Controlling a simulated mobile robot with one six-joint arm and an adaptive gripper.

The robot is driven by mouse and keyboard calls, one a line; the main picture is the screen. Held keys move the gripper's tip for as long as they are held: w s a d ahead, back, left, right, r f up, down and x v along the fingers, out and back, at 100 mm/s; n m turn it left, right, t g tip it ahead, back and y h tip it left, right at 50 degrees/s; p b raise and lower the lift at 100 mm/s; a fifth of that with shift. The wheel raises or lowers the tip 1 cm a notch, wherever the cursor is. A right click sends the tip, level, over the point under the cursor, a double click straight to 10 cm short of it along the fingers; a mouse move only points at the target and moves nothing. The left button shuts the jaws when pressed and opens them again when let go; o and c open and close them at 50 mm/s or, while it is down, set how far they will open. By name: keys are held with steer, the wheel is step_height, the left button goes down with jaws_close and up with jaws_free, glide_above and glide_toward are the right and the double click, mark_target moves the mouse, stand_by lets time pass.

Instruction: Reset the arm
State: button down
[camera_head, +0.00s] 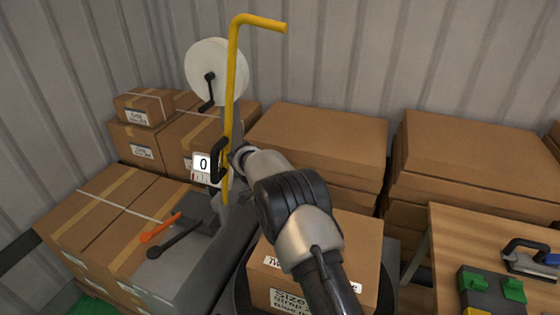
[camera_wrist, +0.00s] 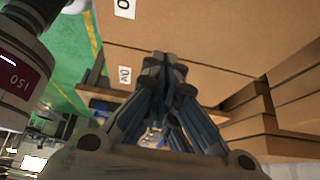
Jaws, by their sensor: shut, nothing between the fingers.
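My arm reaches up from the bottom of the head view toward the yellow bent bar (camera_head: 236,75), and its far end overlaps the bar's lower part. I cannot tell whether they touch. Part of my own arm shows at the left of the wrist view.
Orange (camera_head: 160,227) and black levers (camera_head: 175,240) are lower left. Cardboard boxes (camera_head: 320,140) crowd the back.

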steer(key=s+d+r+n+t+y, duration=0.1)
steer(key=s+d+r+n, duration=0.2)
steer(key=r, duration=0.4)
steer(key=s+d+r+n+t+y, duration=0.1)
steer(key=s+r+n, duration=0.3)
steer(key=r, duration=0.4)
steer(key=s+d+r+n+y, duration=0.1)
steer(key=s+d+r+n, duration=0.2)
steer(key=r, duration=0.4)
steer(key=s+d+r+n+t+y, duration=0.1)
steer(key=s+r+n, duration=0.15)
steer(key=s, duration=0.35)
steer(key=s+d+r+n+t+y, duration=0.1)
steer(key=s+r+n, duration=0.15)
steer(key=s, duration=0.45)
steer(key=s+f+n+t, duration=0.2)
steer(key=s+n, duration=0.5)
steer(key=s, duration=0.4)
steer(key=shift+s+d+f+t+y, duration=0.3)
steer(key=shift+f+t, duration=0.1)
steer(key=shift+f, duration=0.35)
steer(key=c, duration=2.4)
jaws_free()
